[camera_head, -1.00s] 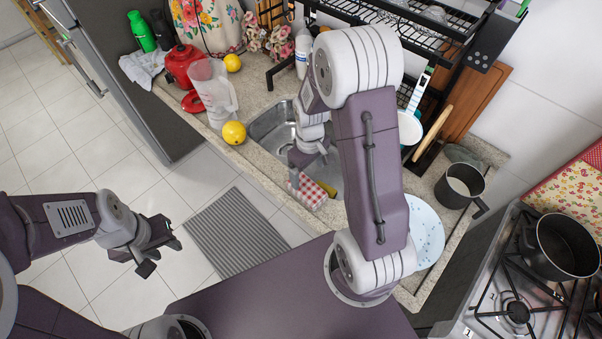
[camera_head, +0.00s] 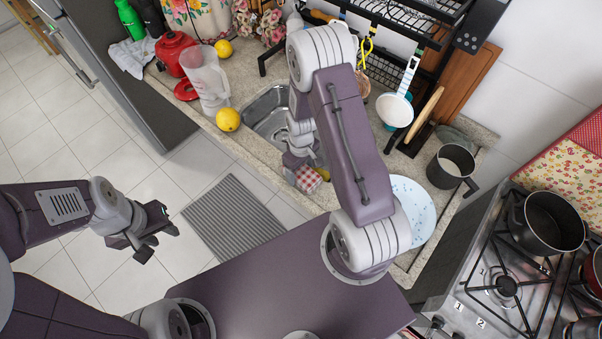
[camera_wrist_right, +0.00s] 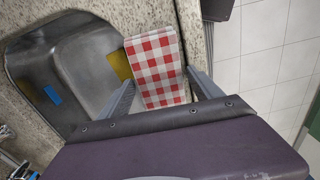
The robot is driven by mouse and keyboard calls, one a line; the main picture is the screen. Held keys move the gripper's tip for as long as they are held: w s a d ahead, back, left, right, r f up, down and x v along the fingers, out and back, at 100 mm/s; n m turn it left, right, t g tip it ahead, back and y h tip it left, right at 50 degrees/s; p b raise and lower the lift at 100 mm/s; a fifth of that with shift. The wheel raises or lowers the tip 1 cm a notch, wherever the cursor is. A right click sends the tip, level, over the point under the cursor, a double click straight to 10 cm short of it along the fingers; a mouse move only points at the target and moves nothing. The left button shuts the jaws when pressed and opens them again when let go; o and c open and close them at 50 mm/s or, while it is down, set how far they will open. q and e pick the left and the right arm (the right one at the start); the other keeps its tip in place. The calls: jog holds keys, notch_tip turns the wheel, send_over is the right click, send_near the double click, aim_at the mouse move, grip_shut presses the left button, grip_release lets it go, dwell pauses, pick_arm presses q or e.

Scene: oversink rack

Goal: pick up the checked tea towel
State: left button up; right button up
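The red-and-white checked tea towel (camera_head: 309,180) hangs at the front edge of the sink (camera_head: 268,118). In the right wrist view the towel (camera_wrist_right: 157,68) lies between the two fingers of my right gripper (camera_wrist_right: 165,92), which stand apart on either side of it. I cannot tell whether the fingers touch it. In the head view my right gripper (camera_head: 296,170) is just over the towel and hides part of it. My left gripper (camera_head: 156,238) is open and empty above the floor at the left.
A plate (camera_head: 412,205) and a pot (camera_head: 450,168) are to the right. A black rack (camera_head: 400,40) stands behind.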

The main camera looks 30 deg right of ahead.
jog(key=c, duration=1)
jog(key=shift+r, duration=0.1)
